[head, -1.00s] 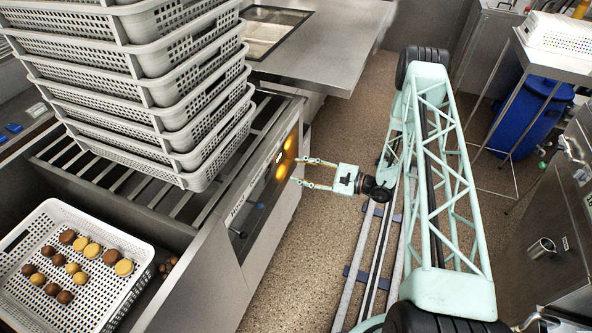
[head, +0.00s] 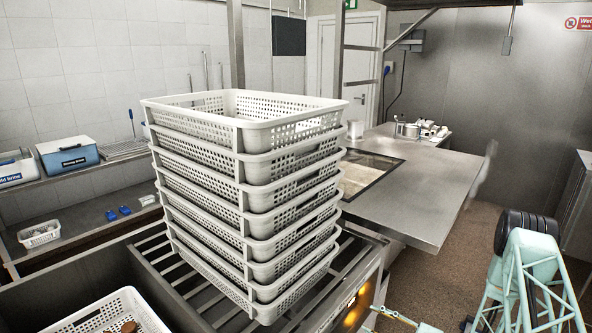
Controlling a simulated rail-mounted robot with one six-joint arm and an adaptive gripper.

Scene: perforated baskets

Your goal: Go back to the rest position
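Only the upper part of my gripper (head: 394,315) shows, at the bottom edge of the head view. One pale green finger is seen pointing left toward the lit front of the metal bench, and the rest is cut off by the frame. I cannot tell how far apart the fingers are. My arm's lattice link stands at the lower right, over the floor.
A tall stack of white perforated baskets (head: 240,135) stands on the slatted metal bench (head: 150,262). Another white basket (head: 92,318) is at the bottom left. A steel table (head: 425,200) reaches out behind the stack. Brown floor (head: 480,235) is open to its right.

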